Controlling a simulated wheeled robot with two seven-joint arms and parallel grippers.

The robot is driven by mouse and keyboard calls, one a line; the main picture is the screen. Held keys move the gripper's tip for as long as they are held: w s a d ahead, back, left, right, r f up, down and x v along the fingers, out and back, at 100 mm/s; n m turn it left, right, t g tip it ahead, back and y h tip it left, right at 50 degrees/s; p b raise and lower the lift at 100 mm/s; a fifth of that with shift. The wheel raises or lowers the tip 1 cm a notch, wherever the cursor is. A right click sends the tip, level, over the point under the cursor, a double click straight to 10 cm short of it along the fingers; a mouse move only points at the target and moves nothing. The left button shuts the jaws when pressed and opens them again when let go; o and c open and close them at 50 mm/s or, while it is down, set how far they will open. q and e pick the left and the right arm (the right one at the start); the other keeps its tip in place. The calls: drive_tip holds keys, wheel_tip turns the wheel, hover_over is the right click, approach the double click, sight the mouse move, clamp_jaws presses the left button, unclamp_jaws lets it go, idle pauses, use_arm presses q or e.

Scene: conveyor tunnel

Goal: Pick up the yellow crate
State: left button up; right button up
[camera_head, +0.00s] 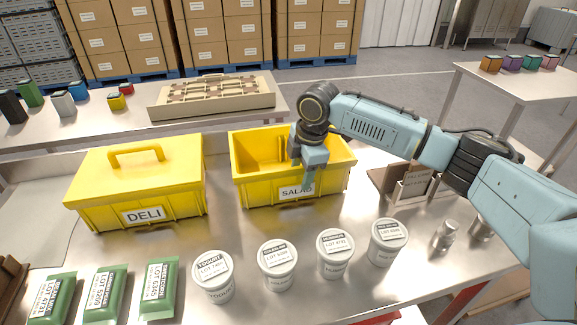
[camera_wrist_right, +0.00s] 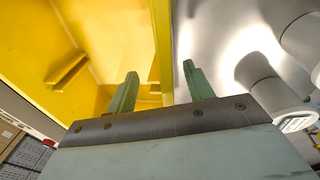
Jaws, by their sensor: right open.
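The open yellow crate labelled SALAD (camera_head: 252,190) stands upright on the steel table, in the middle of the head view. A second yellow box, labelled DELI (camera_head: 100,180), stands to its left and has a lid with a handle. My right gripper (camera_head: 307,178) is open at the SALAD crate's front wall, pointing down. In the right wrist view, the fingers of this gripper (camera_wrist_right: 160,82) lie on either side of the crate's yellow wall (camera_wrist_right: 161,45), one towards the inside and one outside. Whether they touch it I cannot tell. My left gripper is not in view.
Several white tubs (camera_head: 278,268) stand in a row in front of the crates. Green packets (camera_head: 105,295) lie at the front left. A wooden holder (camera_head: 395,185) and small metal shakers (camera_head: 446,235) are to the right. A beige tray (camera_head: 215,97) lies behind.

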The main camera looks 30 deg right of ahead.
wheel_tip(320, 180, down, 2)
drive_tip(key=shift+w+a+f, duration=0.1)
drive_tip(key=shift+w, duration=0.05)
clamp_jaws()
idle(0.3)
